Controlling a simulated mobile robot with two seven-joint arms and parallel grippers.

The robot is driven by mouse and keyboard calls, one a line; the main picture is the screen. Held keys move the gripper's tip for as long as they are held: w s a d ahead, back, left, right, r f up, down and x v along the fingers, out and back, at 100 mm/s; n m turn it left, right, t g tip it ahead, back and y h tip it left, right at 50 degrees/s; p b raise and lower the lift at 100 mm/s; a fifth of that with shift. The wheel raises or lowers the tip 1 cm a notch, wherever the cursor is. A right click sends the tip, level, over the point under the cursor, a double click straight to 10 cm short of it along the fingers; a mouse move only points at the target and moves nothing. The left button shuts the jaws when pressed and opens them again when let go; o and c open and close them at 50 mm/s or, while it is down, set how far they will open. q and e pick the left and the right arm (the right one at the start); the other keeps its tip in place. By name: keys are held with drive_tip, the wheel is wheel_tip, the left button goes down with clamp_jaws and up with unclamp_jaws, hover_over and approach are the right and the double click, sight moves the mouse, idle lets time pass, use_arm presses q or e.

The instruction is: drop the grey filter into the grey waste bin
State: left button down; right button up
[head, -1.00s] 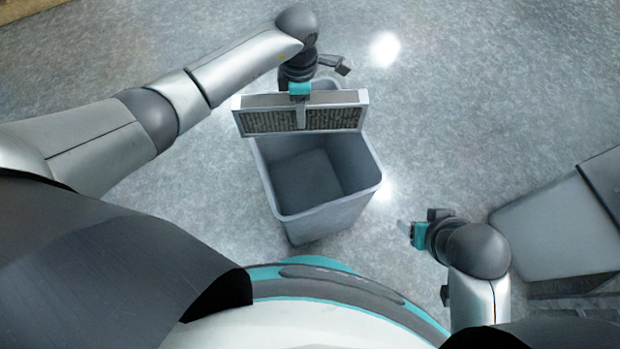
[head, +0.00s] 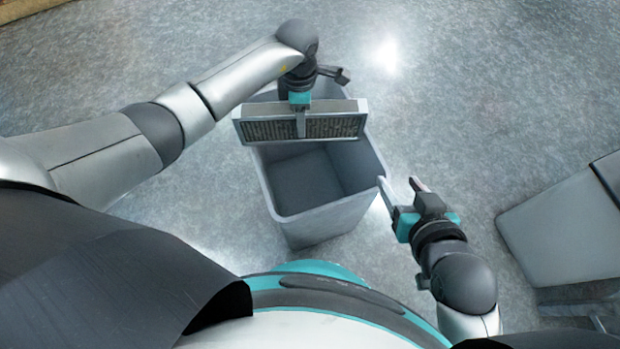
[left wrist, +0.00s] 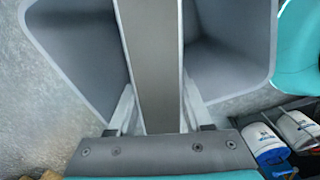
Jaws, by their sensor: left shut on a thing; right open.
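The grey filter (head: 268,130) is a flat framed panel with a dark pleated face. My left gripper (head: 300,122) is shut on it and holds it over the back part of the open grey waste bin (head: 330,215). In the left wrist view the filter (left wrist: 150,60) shows edge-on between the fingers of my left gripper (left wrist: 155,115), with the bin (left wrist: 225,60) open below on both sides. The bin's inside looks empty where it shows; the filter hides its back part. My right gripper (head: 400,190) is open and empty, close to the bin's right rim.
A grey box-like piece (head: 565,225) stands at the right edge. White rolls with blue and red parts (left wrist: 295,128) show at the lower right of the left wrist view. The floor (head: 480,100) behind and right of the bin is clear.

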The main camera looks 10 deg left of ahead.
use_arm(q)
drive_tip(key=shift+f, duration=0.15)
use_arm(e)
drive_tip(key=shift+w+a+t, duration=0.1)
drive_tip(key=shift+a+t, duration=0.2)
drive_tip(key=shift+r, duration=0.1)
use_arm(q)
drive_tip(key=shift+c, duration=1.2)
unclamp_jaws()
drive_tip(key=shift+r+p, duration=0.35)
drive_tip(key=shift+r, duration=0.4)
drive_tip(key=shift+r+p, duration=0.45)
drive_tip(key=shift+r, duration=0.4)
wheel_tip(320, 180, up, 5)
drive_tip(key=p, duration=0.3)
drive_tip(key=shift+r, duration=0.15)
use_arm(e)
drive_tip(key=s+d+g+h, duration=0.3)
drive_tip(key=s+d+g, duration=0.2)
drive_tip(key=d+g, duration=0.15)
use_arm(q)
wheel_tip(320, 180, up, 7)
drive_tip(key=p, duration=0.2)
drive_tip(key=shift+p, duration=0.35)
use_arm(e)
wheel_tip(320, 180, down, 8)
drive_tip(key=s, duration=0.1)
drive_tip(key=shift+d+g, duration=0.3)
drive_tip(key=shift+g, duration=0.05)
